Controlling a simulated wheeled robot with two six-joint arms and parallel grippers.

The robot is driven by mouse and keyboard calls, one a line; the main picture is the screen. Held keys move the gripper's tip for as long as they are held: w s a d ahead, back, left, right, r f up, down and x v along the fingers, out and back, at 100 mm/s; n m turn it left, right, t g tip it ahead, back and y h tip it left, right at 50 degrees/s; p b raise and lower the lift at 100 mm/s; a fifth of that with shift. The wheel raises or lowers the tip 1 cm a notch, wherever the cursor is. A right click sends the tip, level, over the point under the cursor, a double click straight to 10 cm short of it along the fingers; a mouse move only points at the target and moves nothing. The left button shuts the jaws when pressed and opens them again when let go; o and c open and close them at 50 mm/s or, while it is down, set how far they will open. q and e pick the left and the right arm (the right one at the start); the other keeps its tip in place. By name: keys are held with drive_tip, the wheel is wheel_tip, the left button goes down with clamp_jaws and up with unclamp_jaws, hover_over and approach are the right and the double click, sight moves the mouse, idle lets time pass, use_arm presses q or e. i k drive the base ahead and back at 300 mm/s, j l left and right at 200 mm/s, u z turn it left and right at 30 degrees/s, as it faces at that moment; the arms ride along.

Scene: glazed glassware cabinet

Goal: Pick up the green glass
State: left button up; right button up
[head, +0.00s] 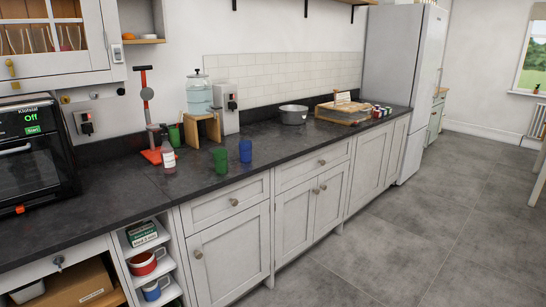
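A green glass (221,160) stands upright on the dark countertop near its front edge. A blue glass (245,151) stands just to its right, with a small gap. A second green vessel (174,136) stands further back, left of the wooden dispenser stand; whether it is a glass or a cup is hard to tell. Neither of my grippers shows in the head view, so nothing is seen touching the glasses.
Left of the green glass stand a bottle (168,156) and a red-based upright stand (152,156). Behind are a water dispenser (199,95) and its wooden stand (211,128). A pot (293,115) sits further right. The countertop (285,145) is clear right of the blue glass.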

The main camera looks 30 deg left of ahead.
sight(220, 156)
drive_tip(key=i+l+u, duration=0.1)
drive_tip(key=i+u, duration=0.3)
drive_tip(key=i+l+u, duration=0.2)
drive_tip(key=i+u, duration=0.15)
drive_tip(key=i, duration=0.15)
drive_tip(key=i+l+u, duration=0.75)
